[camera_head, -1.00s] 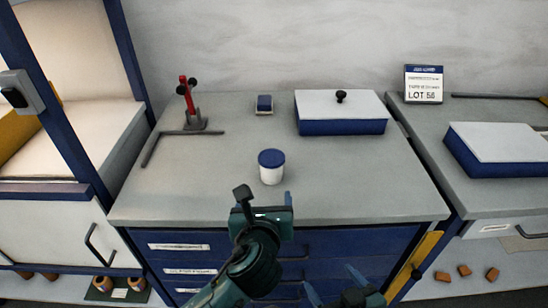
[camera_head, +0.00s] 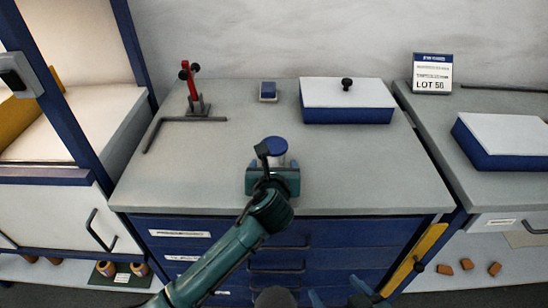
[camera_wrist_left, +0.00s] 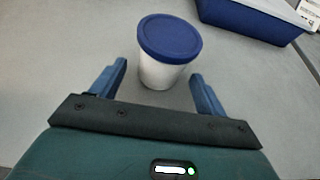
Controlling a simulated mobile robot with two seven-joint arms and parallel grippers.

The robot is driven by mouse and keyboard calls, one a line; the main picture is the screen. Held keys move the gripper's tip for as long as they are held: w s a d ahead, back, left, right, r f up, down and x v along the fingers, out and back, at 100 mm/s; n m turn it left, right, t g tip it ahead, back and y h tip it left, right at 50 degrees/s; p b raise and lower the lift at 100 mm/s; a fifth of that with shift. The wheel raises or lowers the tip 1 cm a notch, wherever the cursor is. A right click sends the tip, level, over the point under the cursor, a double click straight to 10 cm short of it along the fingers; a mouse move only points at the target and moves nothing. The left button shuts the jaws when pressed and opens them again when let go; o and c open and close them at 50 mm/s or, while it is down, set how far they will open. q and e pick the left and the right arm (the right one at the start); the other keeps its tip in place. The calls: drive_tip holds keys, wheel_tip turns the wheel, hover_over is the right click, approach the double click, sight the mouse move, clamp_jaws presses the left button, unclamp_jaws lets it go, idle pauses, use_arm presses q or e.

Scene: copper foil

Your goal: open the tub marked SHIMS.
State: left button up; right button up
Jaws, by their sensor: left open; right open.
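A small white tub with a blue lid (camera_head: 276,146) stands upright on the grey bench top; the lid is on. No SHIMS marking on it is readable. My left gripper (camera_head: 273,168) is open just in front of the tub and hides its lower part in the head view. In the left wrist view the white tub wall (camera_wrist_left: 160,73) shows between and slightly beyond the two blue fingers, with gaps on both sides. The blue lid (camera_wrist_left: 170,37) sits above finger level in that view. My right gripper (camera_head: 338,293) is open and empty at the bottom edge, away from the bench top.
A blue box with a white lid and black knob (camera_head: 346,99) stands behind right. A small blue-topped block (camera_head: 268,91) lies at the back. A red toggle clamp (camera_head: 192,88) and an L-shaped dark bar (camera_head: 152,135) are at left. The bench front right is clear.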

sight(273, 149)
use_arm(q)
drive_tip(key=x, duration=0.2)
drive_tip(key=shift+w+f, duration=0.15)
drive_tip(key=shift+w, duration=0.05)
drive_tip(key=c, duration=1.1)
wheel_tip(273, 149, up, 10)
drive_tip(key=shift+r+p, duration=0.1)
drive_tip(key=shift+p, duration=0.55)
drive_tip(key=shift+c, duration=0.2)
drive_tip(key=o, duration=0.5)
drive_tip(key=c, duration=0.8)
